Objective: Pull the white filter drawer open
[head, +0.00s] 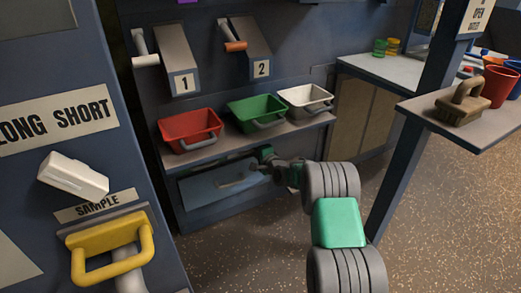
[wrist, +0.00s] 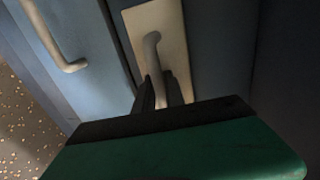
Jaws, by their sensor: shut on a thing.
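In the wrist view, a pale, off-white drawer front (wrist: 177,22) carries a grey bar handle (wrist: 153,50). My gripper (wrist: 160,92) is shut on this handle, with its dark fingers at the handle's lower part. The green gripper body fills the bottom of that view and hides what lies beneath. In the head view, my gripper (head: 263,157) reaches in low under the bin shelf. The pale front cannot be made out there, and I cannot tell how far it stands out.
A blue panel (head: 212,187) with its own handle lies left of my gripper. Red (head: 190,127), green (head: 255,111) and white (head: 305,99) bins stand on the shelf above. A blue post (head: 400,170) rises at right. Speckled floor (head: 440,230) is open around it.

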